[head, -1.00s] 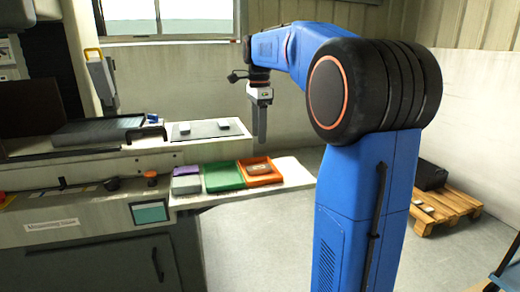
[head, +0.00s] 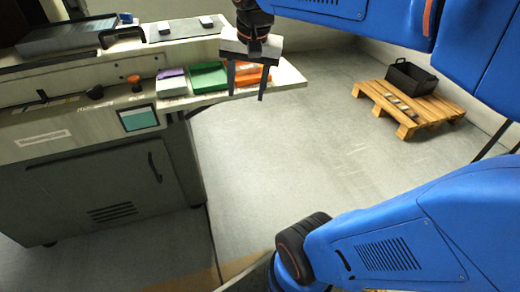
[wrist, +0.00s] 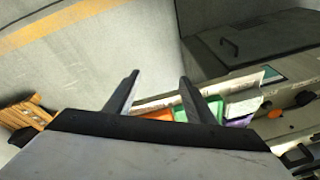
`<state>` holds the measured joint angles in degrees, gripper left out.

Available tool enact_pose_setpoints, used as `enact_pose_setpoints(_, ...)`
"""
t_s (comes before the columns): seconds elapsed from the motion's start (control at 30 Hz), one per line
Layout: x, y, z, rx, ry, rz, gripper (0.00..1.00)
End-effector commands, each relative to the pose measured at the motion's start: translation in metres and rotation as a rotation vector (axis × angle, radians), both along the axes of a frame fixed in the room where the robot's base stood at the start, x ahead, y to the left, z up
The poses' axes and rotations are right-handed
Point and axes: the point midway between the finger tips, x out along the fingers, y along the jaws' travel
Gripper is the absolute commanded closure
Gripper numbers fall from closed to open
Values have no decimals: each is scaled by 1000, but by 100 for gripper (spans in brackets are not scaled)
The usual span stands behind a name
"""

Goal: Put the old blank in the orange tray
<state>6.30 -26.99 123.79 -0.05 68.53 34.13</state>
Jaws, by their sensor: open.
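The orange tray (head: 286,73) sits at the right end of the tray row on the machine's pale ledge, partly hidden behind my gripper in the head view. It shows as an orange strip between the fingers in the wrist view (wrist: 153,117). Two small grey blocks, one at the left (head: 165,27) and one at the right (head: 206,21), lie apart on a grey plate (head: 186,30); I cannot tell which is the old blank. My gripper (head: 247,96) is open, nothing visible between its fingers, pointing down in front of the trays. It also shows in the wrist view (wrist: 160,76).
Buttons and a small screen (head: 138,118) are on the machine front. A wooden pallet (head: 440,105) holds a black crate (head: 410,78). The middle floor is clear.

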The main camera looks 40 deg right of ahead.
Motion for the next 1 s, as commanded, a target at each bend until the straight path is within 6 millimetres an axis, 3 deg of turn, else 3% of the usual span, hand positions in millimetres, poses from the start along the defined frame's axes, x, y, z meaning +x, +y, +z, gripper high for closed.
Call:
enact_pose_setpoints(0.03, -16, 6, -11, -18, -17, 73, 50)
enact_pose_setpoints(0.2, -61, 23, -52, -91, -73, 337, 50)
enact_pose_setpoints(0.4, -98, 34, -94, -169, -121, 575, 50)
enact_pose_setpoints(0.6, -111, 37, -112, -205, -143, 672, 50)
enact_pose_setpoints(1.0, -111, 37, -113, -206, -143, 676, 50)
